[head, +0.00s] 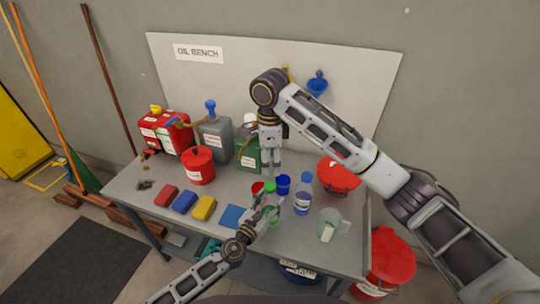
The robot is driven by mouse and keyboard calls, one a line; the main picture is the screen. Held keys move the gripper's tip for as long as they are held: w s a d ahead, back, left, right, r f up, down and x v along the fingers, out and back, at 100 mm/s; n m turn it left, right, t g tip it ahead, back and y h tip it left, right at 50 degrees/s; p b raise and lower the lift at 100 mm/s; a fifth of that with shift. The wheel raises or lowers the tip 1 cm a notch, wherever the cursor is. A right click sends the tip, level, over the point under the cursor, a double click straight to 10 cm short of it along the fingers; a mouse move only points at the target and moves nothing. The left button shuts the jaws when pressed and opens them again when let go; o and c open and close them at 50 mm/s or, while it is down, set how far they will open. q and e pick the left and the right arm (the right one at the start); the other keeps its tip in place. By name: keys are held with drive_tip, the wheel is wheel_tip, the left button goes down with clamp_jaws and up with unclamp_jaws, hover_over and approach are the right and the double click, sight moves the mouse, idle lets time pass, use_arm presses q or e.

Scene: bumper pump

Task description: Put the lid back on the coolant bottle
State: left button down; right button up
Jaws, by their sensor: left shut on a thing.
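My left gripper (266,207), whose arm comes in from the bottom left, is shut on a clear bottle with green contents (273,217), which I take for the coolant bottle. The gripper hides much of it near the bench's front edge. A green lid (269,187) shows just above the bottle; I cannot tell whether it touches the neck. My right gripper (271,172) points down directly above the green lid. Its fingertips are small here, and I cannot tell whether they hold the lid.
A red can (198,166), a grey can (215,138) and folded cloths (185,202) are left. A red funnel bucket (338,175) stands behind right.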

idle(0.4)
use_arm(q)
drive_tip(key=shift+c, duration=1.9)
unclamp_jaws()
drive_tip(key=v, duration=1.2)
drive_tip(key=shift+f, duration=0.1)
drive_tip(key=shift+a, duration=0.1)
